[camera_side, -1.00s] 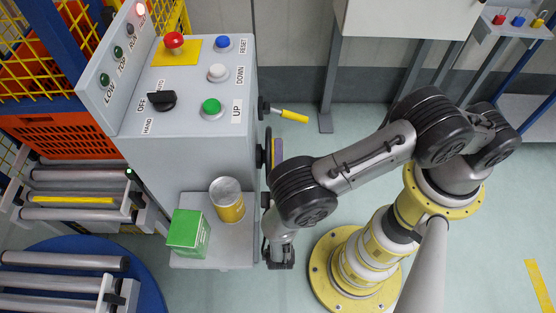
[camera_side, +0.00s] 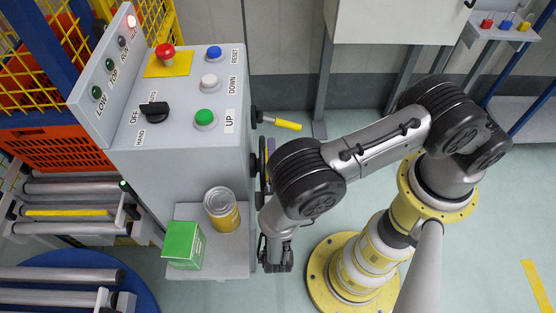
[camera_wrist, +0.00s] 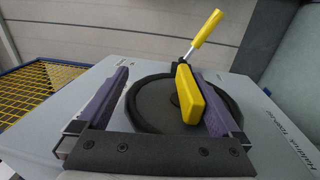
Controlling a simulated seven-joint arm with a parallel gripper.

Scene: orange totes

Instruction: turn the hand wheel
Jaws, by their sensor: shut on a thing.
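The hand wheel (camera_wrist: 150,110) is a black disc with a thick rim on the grey cabinet's side, with a yellow block (camera_wrist: 200,100) on its face. In the side view the wheel (camera_side: 261,160) shows edge-on as a thin dark strip. My gripper (camera_wrist: 165,92) has purple fingers on opposite sides of the wheel and is shut on it. In the side view the gripper (camera_side: 270,152) is partly hidden behind my arm. How far the wheel is turned cannot be told.
A yellow-handled lever (camera_side: 287,125) sticks out beside the wheel. The grey cabinet (camera_side: 165,165) carries buttons and a black selector knob (camera_side: 155,111). A can (camera_side: 221,212) and green box (camera_side: 184,245) stand on its low shelf. Open floor lies below and right.

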